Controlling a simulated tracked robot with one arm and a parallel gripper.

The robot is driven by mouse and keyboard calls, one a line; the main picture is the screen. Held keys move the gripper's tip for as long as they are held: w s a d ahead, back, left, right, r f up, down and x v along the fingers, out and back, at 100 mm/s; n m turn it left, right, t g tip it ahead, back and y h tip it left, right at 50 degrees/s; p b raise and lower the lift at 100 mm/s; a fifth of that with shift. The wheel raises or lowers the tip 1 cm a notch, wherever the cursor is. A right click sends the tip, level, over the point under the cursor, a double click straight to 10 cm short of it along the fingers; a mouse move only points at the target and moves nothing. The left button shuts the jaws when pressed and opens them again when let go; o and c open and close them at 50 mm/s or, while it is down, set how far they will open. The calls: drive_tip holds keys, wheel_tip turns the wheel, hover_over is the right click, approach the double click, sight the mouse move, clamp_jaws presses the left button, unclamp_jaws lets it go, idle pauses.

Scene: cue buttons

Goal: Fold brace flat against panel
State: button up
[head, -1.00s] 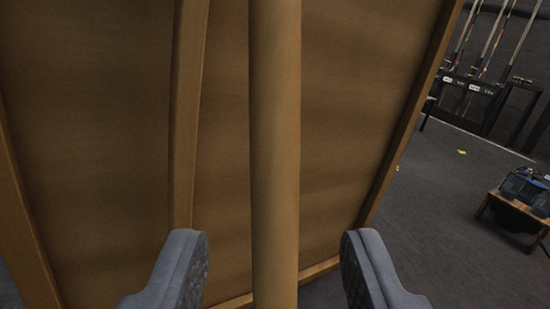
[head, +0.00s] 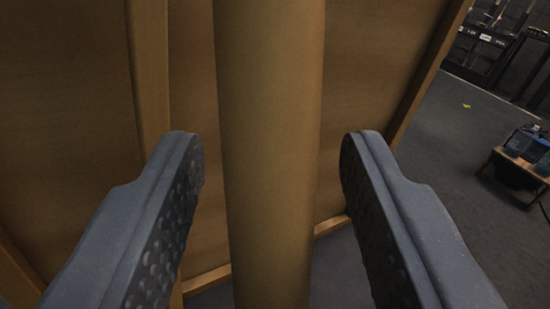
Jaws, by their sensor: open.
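The brace (head: 268,130) is a tan, rounded wooden pole. It runs nearly upright down the middle of the head view, past the top and bottom edges. The panel (head: 80,110) is a brown sheet with a wooden frame and a vertical rib, and it stands behind the brace. My gripper (head: 270,150) is open. One dark grey padded finger is on each side of the brace, with a visible gap to it on both sides. How far the fingertips reach in depth around the brace is hard to tell.
The panel's right frame edge (head: 428,75) slants down toward the floor. Dark grey floor (head: 450,165) is open to the right. A low wooden stand (head: 500,172) with blue items is at the far right. A dark rack (head: 485,50) stands at the back right.

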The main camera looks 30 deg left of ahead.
drive_tip(key=shift+r, duration=0.1)
clamp_jaws()
drive_tip(key=shift+w, duration=0.1)
